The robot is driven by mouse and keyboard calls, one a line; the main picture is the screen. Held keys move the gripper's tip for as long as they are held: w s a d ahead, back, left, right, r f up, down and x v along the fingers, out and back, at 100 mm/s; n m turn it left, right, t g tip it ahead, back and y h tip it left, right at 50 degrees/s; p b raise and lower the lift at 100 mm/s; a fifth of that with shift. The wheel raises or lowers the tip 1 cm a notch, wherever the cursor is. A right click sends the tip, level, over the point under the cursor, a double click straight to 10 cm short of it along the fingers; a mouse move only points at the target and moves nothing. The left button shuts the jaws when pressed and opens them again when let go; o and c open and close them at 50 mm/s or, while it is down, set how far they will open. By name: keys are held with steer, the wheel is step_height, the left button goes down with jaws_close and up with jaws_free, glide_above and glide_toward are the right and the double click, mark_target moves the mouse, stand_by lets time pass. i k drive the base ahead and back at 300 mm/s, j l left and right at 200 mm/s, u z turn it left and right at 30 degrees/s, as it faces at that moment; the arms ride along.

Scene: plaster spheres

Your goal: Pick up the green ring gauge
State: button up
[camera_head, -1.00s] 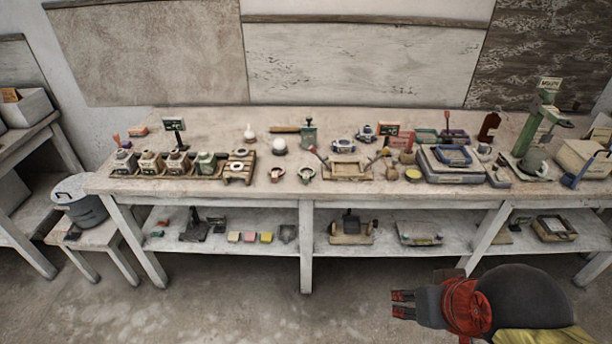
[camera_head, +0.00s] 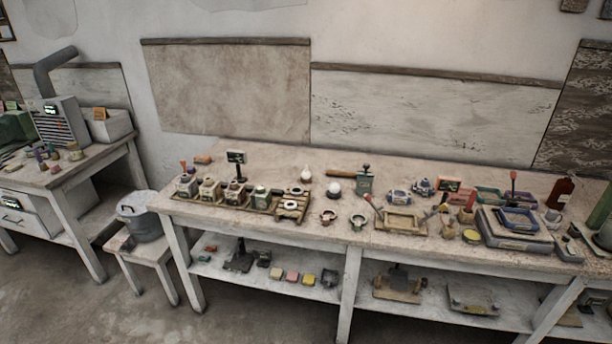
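A small ring with a pale green tint (camera_head: 358,221), which looks like the green ring gauge, lies near the front edge of the long workbench (camera_head: 290,234). A similar reddish ring (camera_head: 328,215) lies just left of it. The rings are small here, so their exact shape is hard to tell. My gripper is not in view.
A wooden tray (camera_head: 403,232) with a red-handled tool beside it is right of the green ring. A rack of several small pots (camera_head: 235,197) stands to the left. A metal pot (camera_head: 140,222) sits on a stool. Floor is clear at the lower left.

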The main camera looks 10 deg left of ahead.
mark_target(357, 224)
steer(key=i+j, duration=0.7)
steer(key=i, duration=0.25)
steer(key=i+j, duration=0.35)
steer(key=i, duration=0.1)
